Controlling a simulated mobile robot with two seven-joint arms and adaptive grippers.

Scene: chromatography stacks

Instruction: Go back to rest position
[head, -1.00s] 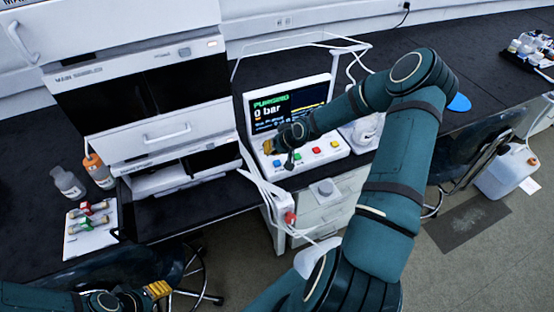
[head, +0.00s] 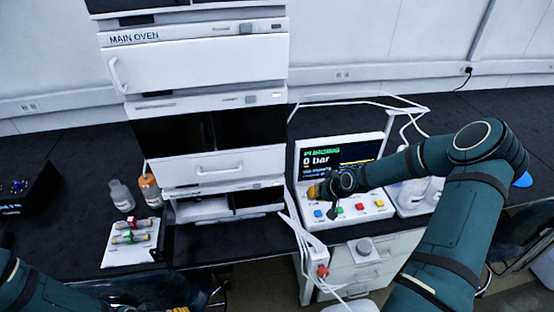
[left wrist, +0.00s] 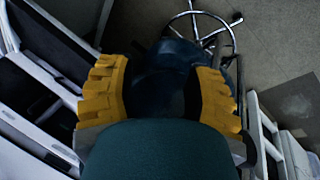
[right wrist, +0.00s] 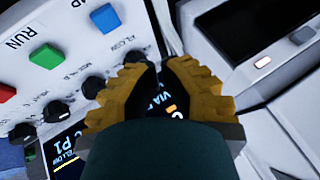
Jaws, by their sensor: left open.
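My right gripper (head: 328,187) is in front of the pump console (head: 376,209), near the lower left of its screen (head: 340,158), which reads 0 bar. In the right wrist view its yellow fingertips (right wrist: 160,75) are drawn together with nothing between them, over the console's face. Whether they touch it I cannot tell. My left gripper is open and empty in the left wrist view (left wrist: 162,90), above the floor and a dark chair. In the head view only a bit of yellow finger shows at the bottom edge.
The oven stack (head: 200,66) stands left of the console. Two bottles (head: 121,197) and a white tray (head: 112,256) with vials are left of it. White tubes (head: 300,228) hang over the bench's front edge. Blue, green, red and yellow buttons line the console.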

